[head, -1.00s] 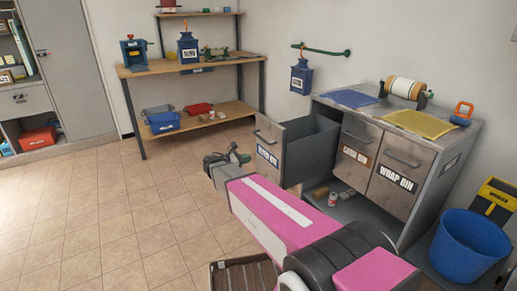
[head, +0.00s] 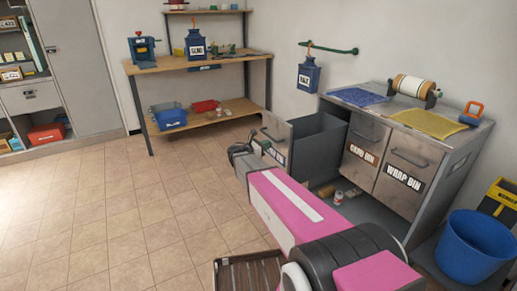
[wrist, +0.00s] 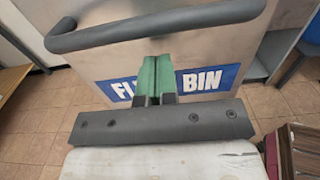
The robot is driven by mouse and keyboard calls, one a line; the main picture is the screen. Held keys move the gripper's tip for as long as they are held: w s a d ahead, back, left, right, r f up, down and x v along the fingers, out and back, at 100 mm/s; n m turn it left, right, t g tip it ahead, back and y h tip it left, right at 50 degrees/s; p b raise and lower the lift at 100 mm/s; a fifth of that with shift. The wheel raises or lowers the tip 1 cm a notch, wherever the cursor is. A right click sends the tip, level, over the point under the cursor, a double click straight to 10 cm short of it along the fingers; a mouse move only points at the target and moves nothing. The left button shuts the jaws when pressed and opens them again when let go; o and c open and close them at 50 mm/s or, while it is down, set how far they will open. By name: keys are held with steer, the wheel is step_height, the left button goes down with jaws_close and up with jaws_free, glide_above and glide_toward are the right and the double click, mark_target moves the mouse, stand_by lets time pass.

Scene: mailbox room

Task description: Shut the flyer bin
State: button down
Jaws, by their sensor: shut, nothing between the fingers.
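The flyer bin (head: 318,142) is pulled out at the left end of the grey metal cabinet, its dark inside showing at the top. Its front panel also shows in the wrist view (wrist: 220,50), with a dark bar handle (wrist: 150,27) across the top and a blue label reading "FL... BIN" (wrist: 208,80). My gripper's green fingertips (wrist: 156,76) are shut with nothing between them. They are in front of the panel, below the handle, and cover the middle of the label. I cannot tell if they touch the panel. In the head view my gripper partly hides the bin's front.
The card bin (head: 363,148) and wrap bin (head: 408,170) are closed beside it. Small items, including a can (head: 338,197), lie on the cabinet's low shelf. A blue bucket (head: 472,248) stands at right, a slatted brown crate (head: 248,275) at the front. Floor at left is clear.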

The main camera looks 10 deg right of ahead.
steer(key=shift+x, duration=1.1)
